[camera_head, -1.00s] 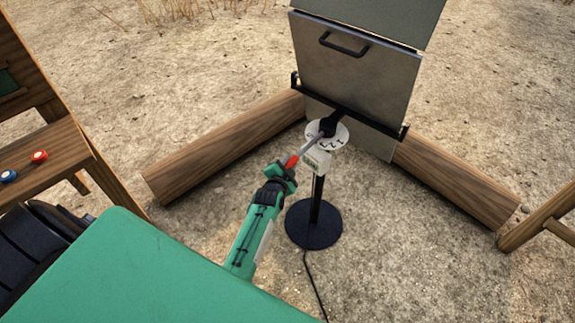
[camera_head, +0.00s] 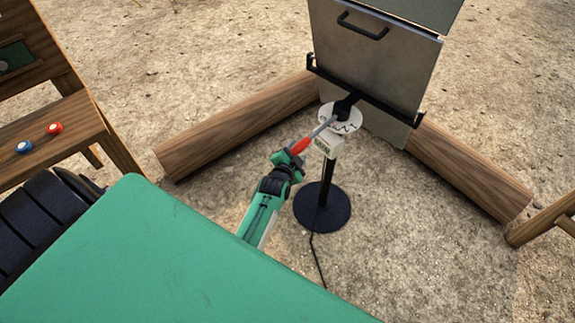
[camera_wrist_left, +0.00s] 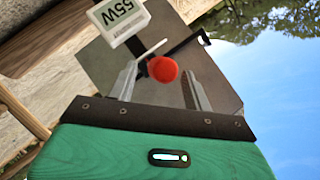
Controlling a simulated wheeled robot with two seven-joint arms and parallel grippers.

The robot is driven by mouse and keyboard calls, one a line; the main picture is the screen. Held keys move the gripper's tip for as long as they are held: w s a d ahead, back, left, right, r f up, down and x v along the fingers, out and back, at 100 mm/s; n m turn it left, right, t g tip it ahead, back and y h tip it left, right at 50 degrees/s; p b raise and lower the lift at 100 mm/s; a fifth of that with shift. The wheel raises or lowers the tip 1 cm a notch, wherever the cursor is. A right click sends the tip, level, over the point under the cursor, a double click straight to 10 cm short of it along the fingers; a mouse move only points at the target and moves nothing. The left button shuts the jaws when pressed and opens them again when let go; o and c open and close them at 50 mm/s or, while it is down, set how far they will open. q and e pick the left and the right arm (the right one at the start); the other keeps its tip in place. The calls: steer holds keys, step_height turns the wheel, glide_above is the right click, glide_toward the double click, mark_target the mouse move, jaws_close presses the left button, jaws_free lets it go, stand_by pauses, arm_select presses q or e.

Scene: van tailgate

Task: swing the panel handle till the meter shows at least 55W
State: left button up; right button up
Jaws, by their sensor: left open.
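The solar panel (camera_head: 372,60) stands tilted on a black post with a round base. The handle, a thin rod with a red grip (camera_head: 300,146), runs from the pivot at a white marked dial (camera_head: 350,124) toward the lower left. The white meter box (camera_head: 328,146) sits just below the dial. Its display (camera_wrist_left: 118,16) reads 55W in the left wrist view. My left gripper (camera_head: 290,156) is at the outer end of the handle. In the left wrist view its fingers (camera_wrist_left: 163,84) are apart, with the red grip's round end (camera_wrist_left: 163,69) between them. My right gripper is out of view.
Logs (camera_head: 235,125) lie left and right (camera_head: 468,172) of the panel stand. A cable (camera_head: 317,262) runs along the ground from the base.

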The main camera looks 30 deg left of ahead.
arm_select(q)
steer(key=v, duration=1)
steer(key=shift+b, duration=0.35)
steer(key=shift+c, duration=0.3)
